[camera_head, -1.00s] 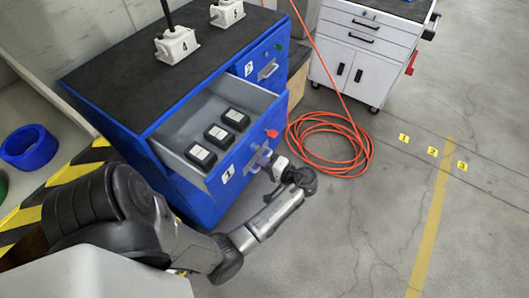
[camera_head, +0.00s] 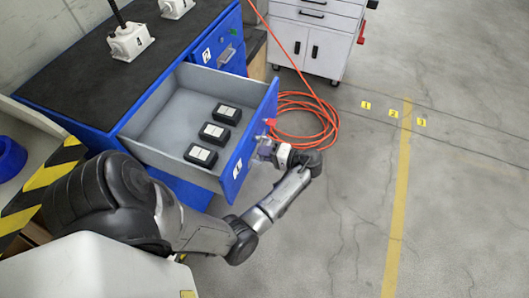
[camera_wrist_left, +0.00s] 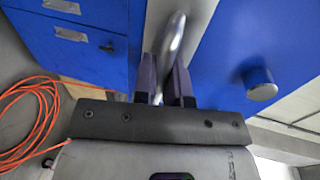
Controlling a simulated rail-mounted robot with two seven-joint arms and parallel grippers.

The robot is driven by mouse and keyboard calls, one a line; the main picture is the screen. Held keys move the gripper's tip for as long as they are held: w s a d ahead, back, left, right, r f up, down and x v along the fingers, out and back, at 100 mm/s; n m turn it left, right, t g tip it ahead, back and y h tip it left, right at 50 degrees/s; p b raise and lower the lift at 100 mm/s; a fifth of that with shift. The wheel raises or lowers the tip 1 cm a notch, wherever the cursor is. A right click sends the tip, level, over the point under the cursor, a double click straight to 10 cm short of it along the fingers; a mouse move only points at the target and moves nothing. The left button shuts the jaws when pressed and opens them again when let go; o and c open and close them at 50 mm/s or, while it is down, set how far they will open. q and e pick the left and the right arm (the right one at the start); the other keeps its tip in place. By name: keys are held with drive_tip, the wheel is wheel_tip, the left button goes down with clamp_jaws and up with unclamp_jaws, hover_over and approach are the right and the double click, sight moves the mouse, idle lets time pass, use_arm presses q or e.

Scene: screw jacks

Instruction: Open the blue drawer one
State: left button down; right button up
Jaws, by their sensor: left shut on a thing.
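The blue drawer one (camera_head: 238,166) is pulled out of the blue cabinet, and its grey inside shows. Its front carries a white label with a 1. Three black boxes (camera_head: 214,133) with white labels lie in a row inside it. My left gripper (camera_head: 264,150) is at the drawer's front. In the left wrist view its two fingers (camera_wrist_left: 162,82) are closed around the curved metal handle (camera_wrist_left: 170,50). My right gripper is in neither view.
Drawer two (camera_head: 220,50) is shut behind drawer one. An orange hose (camera_head: 310,118) lies coiled on the floor beyond the drawer. A white tool cabinet (camera_head: 310,40) stands at the back. White screw jacks (camera_head: 130,40) stand on the cabinet's dark top.

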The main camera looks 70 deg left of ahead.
use_arm(q)
drive_tip(key=c, duration=1.3)
unclamp_jaws()
drive_tip(key=shift+o, duration=0.5)
drive_tip(key=v, duration=1.3)
drive_tip(key=shift+w+d, duration=0.25)
drive_tip(key=shift+w, duration=0.05)
drive_tip(key=shift+r, duration=0.1)
